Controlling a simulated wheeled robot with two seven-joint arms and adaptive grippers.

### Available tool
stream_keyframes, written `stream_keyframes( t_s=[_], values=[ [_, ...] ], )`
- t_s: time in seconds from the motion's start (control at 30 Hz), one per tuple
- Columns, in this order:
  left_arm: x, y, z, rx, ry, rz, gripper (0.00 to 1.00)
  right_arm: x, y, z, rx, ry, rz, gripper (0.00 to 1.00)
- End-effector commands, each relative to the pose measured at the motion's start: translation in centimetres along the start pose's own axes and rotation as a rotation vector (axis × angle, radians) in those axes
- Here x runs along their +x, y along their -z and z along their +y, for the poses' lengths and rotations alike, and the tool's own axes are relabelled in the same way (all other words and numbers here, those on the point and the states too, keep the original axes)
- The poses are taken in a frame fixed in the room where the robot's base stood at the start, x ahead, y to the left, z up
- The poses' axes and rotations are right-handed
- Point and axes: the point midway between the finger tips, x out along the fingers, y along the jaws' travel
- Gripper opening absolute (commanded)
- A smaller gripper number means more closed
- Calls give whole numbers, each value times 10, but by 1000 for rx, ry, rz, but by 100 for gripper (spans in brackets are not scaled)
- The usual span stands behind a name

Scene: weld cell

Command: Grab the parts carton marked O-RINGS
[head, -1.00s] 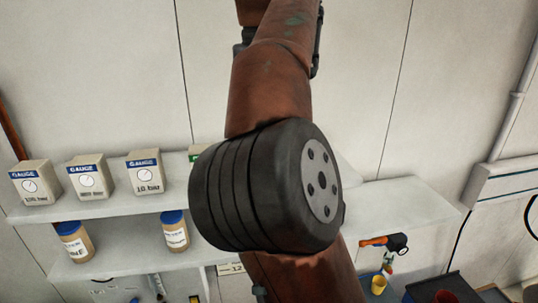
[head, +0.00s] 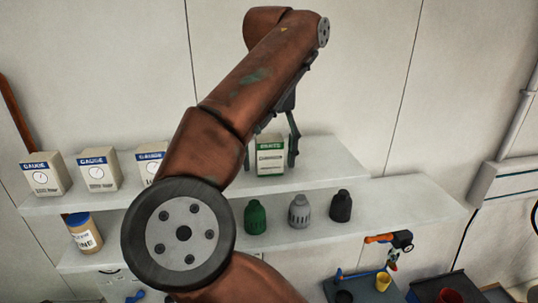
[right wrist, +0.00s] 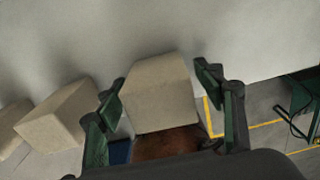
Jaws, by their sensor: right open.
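A pale carton with a green header and white label (head: 270,157) stands upright on the upper shelf in the head view. Its small print is too blurred to read, so I cannot confirm O-RINGS. My right gripper (head: 269,160) is open, with a finger at either side of this carton. In the right wrist view a plain beige carton (right wrist: 162,95) sits between the open fingers, with visible gaps; its label is hidden there. My left gripper is out of view.
Gauge cartons (head: 98,171) stand left on the upper shelf (head: 325,160). Neighbouring cartons (right wrist: 58,115) show left of the gripper in the right wrist view. Green, grey and black bottles (head: 299,211) stand on the lower shelf. My arm hides part of both shelves.

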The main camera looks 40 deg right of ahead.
Motion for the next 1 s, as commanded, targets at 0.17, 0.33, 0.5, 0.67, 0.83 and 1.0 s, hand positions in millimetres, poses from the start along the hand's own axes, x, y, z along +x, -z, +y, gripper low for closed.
stream_keyframes(
  t_s=[0.17, 0.33, 0.5, 0.67, 0.83, 1.0],
  values=[
    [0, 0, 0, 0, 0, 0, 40, 0, 0, 0, 0, 0, 1, 57],
    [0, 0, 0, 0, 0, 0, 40, 0, 0, 0, 0, 0, 1, 46],
    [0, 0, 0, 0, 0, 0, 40, 0, 0, 0, 0, 0, 1, 34],
    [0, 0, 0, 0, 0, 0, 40, 0, 0, 0, 0, 0, 1, 23],
    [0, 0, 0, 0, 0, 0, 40, 0, 0, 0, 0, 0, 1, 15],
    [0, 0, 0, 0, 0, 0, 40, 0, 0, 0, 1, 0, 1, 15]
  ],
)
